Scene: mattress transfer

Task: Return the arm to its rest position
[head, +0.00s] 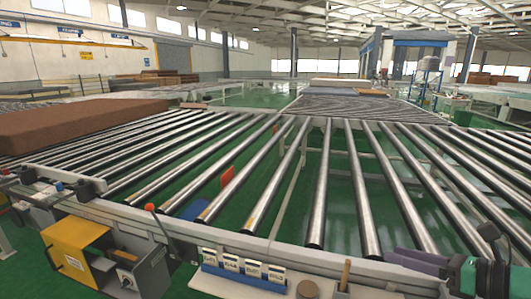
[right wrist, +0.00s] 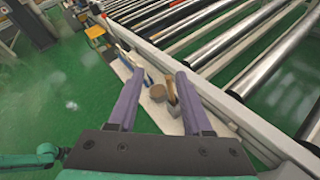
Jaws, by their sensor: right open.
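My right gripper (head: 392,256) is at the bottom right of the head view, near the front rail of the roller conveyor (head: 320,190). In the right wrist view its two purple fingers (right wrist: 158,76) are spread apart with nothing held between them. Beyond the fingers, a white ledge (right wrist: 205,92) along the conveyor carries a round brown object (right wrist: 158,92) and a wooden-handled tool (right wrist: 171,90). My left gripper is not in view. A brown mattress-like block (head: 85,122) lies on the rollers at the left of the head view, well away from my right gripper.
A yellow box (head: 75,248) and a lever with a red knob (head: 150,208) stand at the conveyor's front left. Labelled tags (head: 244,268) stand on the front ledge. A pale slab (head: 345,83) lies on the far conveyor. Most nearby rollers are bare.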

